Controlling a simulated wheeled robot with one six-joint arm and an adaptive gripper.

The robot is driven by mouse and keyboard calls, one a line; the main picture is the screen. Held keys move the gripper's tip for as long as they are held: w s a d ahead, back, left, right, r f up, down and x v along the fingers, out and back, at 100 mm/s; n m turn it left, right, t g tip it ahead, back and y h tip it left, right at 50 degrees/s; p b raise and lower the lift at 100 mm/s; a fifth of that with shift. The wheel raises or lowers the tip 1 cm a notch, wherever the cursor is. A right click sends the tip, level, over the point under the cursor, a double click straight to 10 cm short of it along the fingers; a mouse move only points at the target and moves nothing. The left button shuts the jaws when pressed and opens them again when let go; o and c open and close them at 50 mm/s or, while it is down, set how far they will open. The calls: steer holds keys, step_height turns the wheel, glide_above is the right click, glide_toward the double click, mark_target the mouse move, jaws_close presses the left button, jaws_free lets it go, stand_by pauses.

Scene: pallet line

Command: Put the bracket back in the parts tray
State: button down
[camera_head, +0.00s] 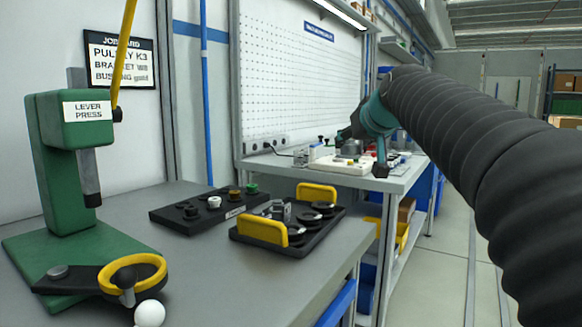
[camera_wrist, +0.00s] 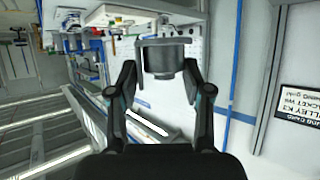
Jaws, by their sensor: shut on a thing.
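In the wrist view my gripper (camera_wrist: 162,72) is shut on a dark grey part, the bracket (camera_wrist: 161,57), with a wide upper edge and a rounded body between the fingers. In the head view my gripper (camera_head: 365,152) is over the far bench, small and partly hidden by its own wrist. The black parts tray (camera_head: 262,244) with two yellow handles lies on the near bench, well apart from my gripper. It holds dark round parts and grey metal pieces.
A green lever press (camera_head: 65,150) stands at left, with a yellow ring (camera_head: 135,272) and a white ball (camera_head: 149,313) in front. A white fixture (camera_head: 335,165) sits on the far bench. The near bench's front right is bare.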

steer(key=w+a+f+n+g+y, duration=0.2)
steer(key=w+a+f+n+y, duration=0.15)
steer(key=a, duration=0.25)
steer(key=w+a+f+n+g+y, duration=0.1)
steer(key=w+a+f+n+y, duration=0.1)
steer(key=a+f+n+y, duration=0.3)
steer(key=shift+m+h, duration=0.85)
steer(key=shift+s+a+f+b, duration=0.1)
steer(key=shift+a+f+b, duration=0.1)
steer(key=shift+f+b, duration=1.1)
steer(key=shift+a+f+b, duration=0.15)
steer(key=shift+f+b, duration=0.9)
steer(key=shift+f, duration=0.3)
steer(key=shift+f+b, duration=0.5)
steer(key=shift+f, duration=0.05)
